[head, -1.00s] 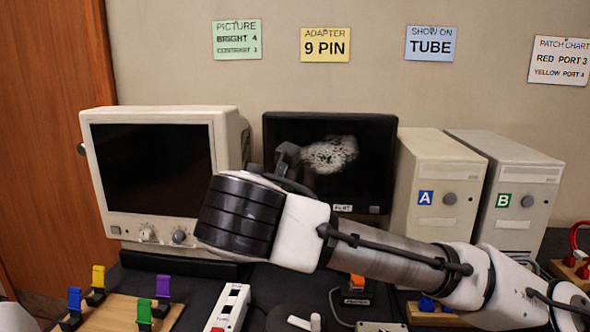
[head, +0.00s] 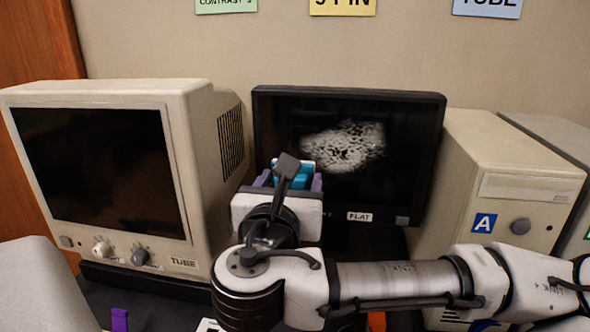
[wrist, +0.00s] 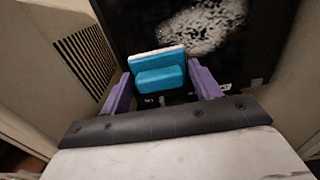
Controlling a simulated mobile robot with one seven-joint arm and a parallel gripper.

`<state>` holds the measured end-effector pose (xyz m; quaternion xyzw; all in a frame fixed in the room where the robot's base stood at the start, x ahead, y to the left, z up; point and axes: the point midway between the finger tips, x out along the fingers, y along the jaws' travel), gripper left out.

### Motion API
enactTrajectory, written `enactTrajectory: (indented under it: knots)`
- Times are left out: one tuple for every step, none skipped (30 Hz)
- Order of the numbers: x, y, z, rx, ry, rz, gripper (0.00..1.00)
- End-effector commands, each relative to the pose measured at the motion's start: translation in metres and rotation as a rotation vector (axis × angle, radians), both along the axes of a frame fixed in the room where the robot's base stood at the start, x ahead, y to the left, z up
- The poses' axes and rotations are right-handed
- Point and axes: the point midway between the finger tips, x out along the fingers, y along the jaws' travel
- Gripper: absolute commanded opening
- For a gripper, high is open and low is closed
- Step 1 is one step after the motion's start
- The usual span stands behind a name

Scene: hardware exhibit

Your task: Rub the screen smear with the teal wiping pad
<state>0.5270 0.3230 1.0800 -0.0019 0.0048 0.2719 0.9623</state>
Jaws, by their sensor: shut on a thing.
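The smear (head: 350,146) is a pale speckled patch on the dark screen of the flat monitor (head: 418,150). It also shows at the top of the wrist view (wrist: 200,27). My gripper (head: 291,182), with purple fingers, is shut on the teal wiping pad (head: 292,172), in front of the screen's left part. In the wrist view the pad (wrist: 160,79) sits between the fingers, with its pale face towards the screen. It lies lower and to the left of the smear there, apart from it. Whether the pad touches the screen I cannot tell.
A beige tube monitor (head: 185,160) stands close to the left of my gripper. A beige case marked A (head: 500,190) stands right of the flat monitor, near my arm. The wall (head: 300,55) is behind, with coloured signs.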

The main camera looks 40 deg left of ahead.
Motion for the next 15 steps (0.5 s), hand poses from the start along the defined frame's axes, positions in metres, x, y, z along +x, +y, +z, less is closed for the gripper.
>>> enactTrajectory:
  knots:
    - [0.000, 0.000, 0.000, 0.002, -0.005, 0.000, 0.37]
    - [0.000, 0.000, 0.000, 0.004, -0.006, 0.000, 0.37]
    - [0.001, 0.001, 0.000, 0.005, -0.008, 0.000, 0.37]
    - [0.002, 0.001, 0.000, 0.005, -0.009, -0.001, 0.37]
    - [0.004, 0.002, 0.000, 0.006, -0.008, -0.001, 0.37]
    - [0.006, 0.003, 0.001, 0.006, -0.007, -0.002, 0.37]
    - [0.008, 0.005, 0.001, 0.006, -0.007, -0.002, 0.37]
    - [0.010, 0.006, 0.001, 0.005, -0.006, -0.001, 0.37]
    - [0.014, 0.008, 0.001, 0.006, -0.006, -0.001, 0.37]
    - [0.017, 0.010, 0.001, 0.006, -0.006, -0.002, 0.37]
    - [0.019, 0.011, 0.001, 0.005, -0.006, -0.003, 0.37]
    - [0.023, 0.014, 0.001, 0.005, -0.006, -0.001, 0.37]
    - [0.026, 0.015, 0.000, 0.004, -0.005, -0.002, 0.37]
    - [0.029, 0.017, 0.000, 0.005, -0.006, -0.002, 0.37]
    - [0.032, 0.019, 0.000, 0.006, -0.006, -0.001, 0.37]
